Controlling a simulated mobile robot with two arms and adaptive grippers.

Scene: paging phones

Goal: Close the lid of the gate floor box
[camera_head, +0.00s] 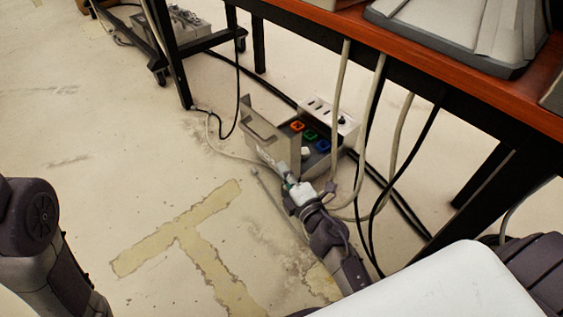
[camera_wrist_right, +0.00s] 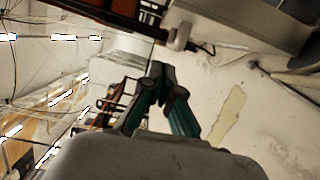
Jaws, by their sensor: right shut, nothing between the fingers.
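The gate floor box (camera_head: 318,160) is a grey box on the floor under the table edge in the head view. Its interior shows orange, blue and green sockets. Its lid (camera_head: 262,127) stands up, tilted open, on the box's left side. My right gripper (camera_head: 283,170) is shut and empty, at the near left corner of the box below the lid; I cannot tell if it touches. Its teal fingers show together in the right wrist view (camera_wrist_right: 158,70). My left arm shows at the lower left, but its gripper is out of view.
A wooden table (camera_head: 440,75) with black legs stands over the box. Several pale and black cables hang from it to the floor beside the box. A white outlet strip (camera_head: 330,117) sits behind the box. The floor (camera_head: 110,160) to the left is clear.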

